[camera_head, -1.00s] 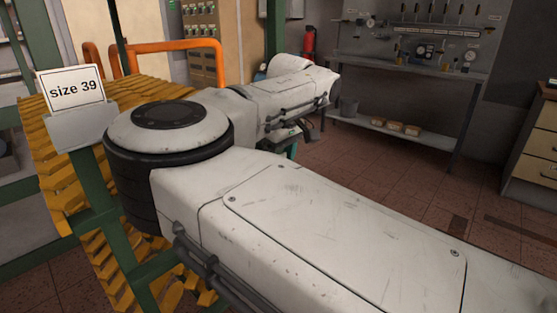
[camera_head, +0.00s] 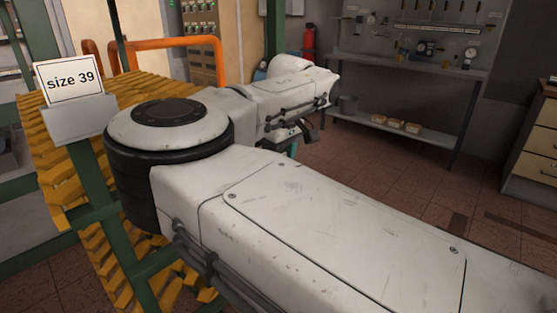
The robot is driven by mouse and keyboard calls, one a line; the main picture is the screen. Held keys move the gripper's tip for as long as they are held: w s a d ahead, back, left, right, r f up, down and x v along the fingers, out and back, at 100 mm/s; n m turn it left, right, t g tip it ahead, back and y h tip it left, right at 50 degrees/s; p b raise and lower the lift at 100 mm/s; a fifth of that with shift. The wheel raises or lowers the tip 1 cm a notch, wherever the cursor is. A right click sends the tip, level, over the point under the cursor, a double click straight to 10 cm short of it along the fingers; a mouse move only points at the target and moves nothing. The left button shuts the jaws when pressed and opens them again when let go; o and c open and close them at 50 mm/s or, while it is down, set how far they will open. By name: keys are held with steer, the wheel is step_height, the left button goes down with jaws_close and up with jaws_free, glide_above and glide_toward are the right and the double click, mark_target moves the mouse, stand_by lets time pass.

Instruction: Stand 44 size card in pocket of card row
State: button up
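A white card reading "size 39" (camera_head: 68,80) stands in a grey pocket (camera_head: 78,122) on a green frame at the left. No card reading 44 shows in this view. My white arm runs across the picture from lower right to the black-ringed joint and then back to the upper middle. A small dark part, which looks like part of my gripper (camera_head: 307,132), shows below the arm's far end. The fingers cannot be made out, and the arm hides most of what is behind it.
Yellow shoe lasts (camera_head: 50,165) fill the green rack (camera_head: 100,213) at the left, close to my arm. An orange rail (camera_head: 180,42) stands behind it. A grey workbench (camera_head: 410,65) is at the back, drawers (camera_head: 537,150) at the right. The tiled floor between is clear.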

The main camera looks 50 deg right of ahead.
steer(key=shift+f, duration=0.1)
steer(key=o, duration=1.1)
steer(key=shift+o, duration=0.5)
steer(key=shift+a+f, duration=0.1)
steer(key=shift+s+r+p, duration=0.2)
steer(key=shift+r+p, duration=1.2)
steer(key=shift+r, duration=0.8)
steer(key=shift+s+r+p, duration=0.5)
steer(key=shift+r, duration=0.35)
steer(key=shift+s+r+p, duration=0.45)
steer(key=shift+s+r, duration=0.05)
steer(key=shift+r, duration=0.3)
steer(key=shift+s+r+p, duration=0.5)
steer(key=shift+r, duration=0.35)
steer(key=shift+s+f, duration=0.1)
